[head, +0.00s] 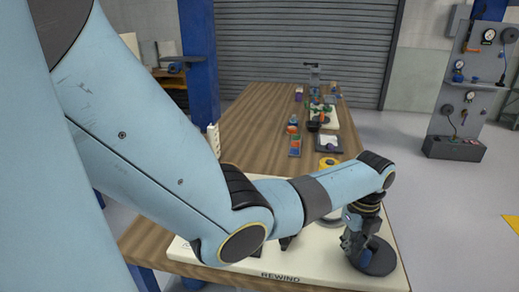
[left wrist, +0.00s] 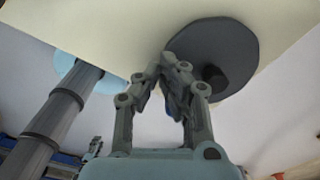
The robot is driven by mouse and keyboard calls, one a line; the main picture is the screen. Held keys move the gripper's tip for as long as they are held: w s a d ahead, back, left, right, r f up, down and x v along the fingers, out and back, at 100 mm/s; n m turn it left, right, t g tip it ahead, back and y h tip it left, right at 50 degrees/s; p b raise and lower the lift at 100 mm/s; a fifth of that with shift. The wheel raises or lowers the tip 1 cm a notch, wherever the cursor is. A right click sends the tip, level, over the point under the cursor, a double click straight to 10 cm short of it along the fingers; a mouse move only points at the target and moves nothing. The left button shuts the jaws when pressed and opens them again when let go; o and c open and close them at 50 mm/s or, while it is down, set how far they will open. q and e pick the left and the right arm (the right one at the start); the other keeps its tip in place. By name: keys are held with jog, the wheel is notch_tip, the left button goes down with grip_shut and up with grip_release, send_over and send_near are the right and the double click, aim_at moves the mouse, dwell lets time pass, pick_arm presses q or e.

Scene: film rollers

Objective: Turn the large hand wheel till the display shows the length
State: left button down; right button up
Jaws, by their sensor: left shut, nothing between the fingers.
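A dark grey round disc (head: 376,262), which looks like the hand wheel, lies on the cream board marked REWIND (head: 325,278) at the near end of the bench. My left gripper (head: 353,241) points down over the disc's left part. In the left wrist view the disc (left wrist: 232,52) carries a short dark knob (left wrist: 213,75), just right of the fingers. There my left gripper (left wrist: 168,72) is shut and empty, its fingers close together; I cannot tell whether they touch the disc. No display can be read; my left arm hides much of the board. My right gripper is not in view.
The wooden bench (head: 262,120) runs away from me, with a yellow roll (head: 328,163), a colored block strip (head: 294,143) and small devices farther back. A blue post (head: 200,70) stands left of the bench. A grey gauge panel (head: 462,90) stands at the right, beyond open floor.

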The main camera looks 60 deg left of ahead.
aim_at(363, 253)
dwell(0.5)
pick_arm(q)
jog(key=shift+d+p, duration=0.65)
jog(key=shift+d, duration=0.8)
jog(key=shift+w+d, duration=0.1)
jog(key=shift+d, duration=0.15)
jog(key=shift+a, duration=0.1)
